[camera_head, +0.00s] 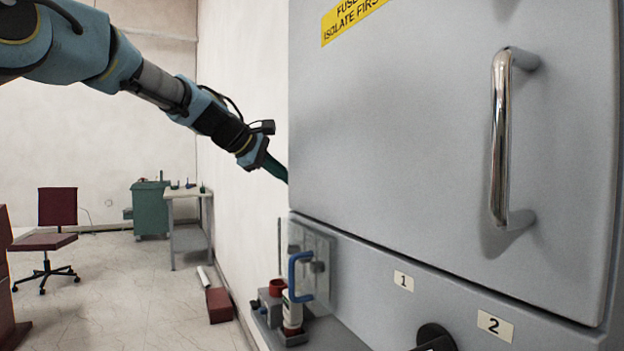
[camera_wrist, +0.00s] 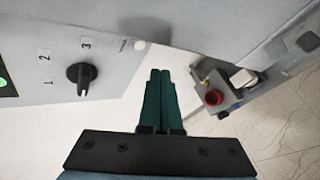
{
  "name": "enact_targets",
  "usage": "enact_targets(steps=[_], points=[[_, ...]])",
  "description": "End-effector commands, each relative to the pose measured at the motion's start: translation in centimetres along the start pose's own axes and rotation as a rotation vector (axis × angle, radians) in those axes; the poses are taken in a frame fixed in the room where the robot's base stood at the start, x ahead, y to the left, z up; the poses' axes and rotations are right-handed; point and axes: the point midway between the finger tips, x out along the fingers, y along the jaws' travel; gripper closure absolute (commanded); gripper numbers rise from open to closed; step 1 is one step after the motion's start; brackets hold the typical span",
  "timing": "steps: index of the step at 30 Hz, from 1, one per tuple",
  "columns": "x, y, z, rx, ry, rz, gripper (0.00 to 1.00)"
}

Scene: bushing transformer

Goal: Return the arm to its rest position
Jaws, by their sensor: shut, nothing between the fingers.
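My arm (camera_head: 160,85) reaches in from the upper left in the head view. My gripper (camera_head: 277,170) is at the left edge of the grey cabinet door, and its tip is partly hidden there. In the wrist view my gripper's green fingers (camera_wrist: 160,75) are together with nothing between them. They point along the cabinet face. I cannot tell whether the fingertips touch the cabinet.
The grey cabinet (camera_head: 420,130) with a chrome handle (camera_head: 500,140) fills the right. Below its left edge is a shelf with a blue handle (camera_head: 292,278) and a white bottle (camera_head: 291,312). A black knob (camera_wrist: 83,78) sits on the panel.

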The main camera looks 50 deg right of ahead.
Motion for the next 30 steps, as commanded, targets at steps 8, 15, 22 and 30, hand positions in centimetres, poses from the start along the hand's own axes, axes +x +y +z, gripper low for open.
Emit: enact_targets(steps=[8, 15, 22, 30], points=[[0.0, 0.0, -0.1, 0.0, 0.001, -0.001, 1.0], [0.0, 0.0, -0.1, 0.0, 0.001, -0.001, 1.0], [-1.1, -3.5, -3.4, 0.036, 0.074, -0.056, 1.0], [-7.8, -17.9, -13.4, 0.169, 0.286, -0.304, 1.0]])
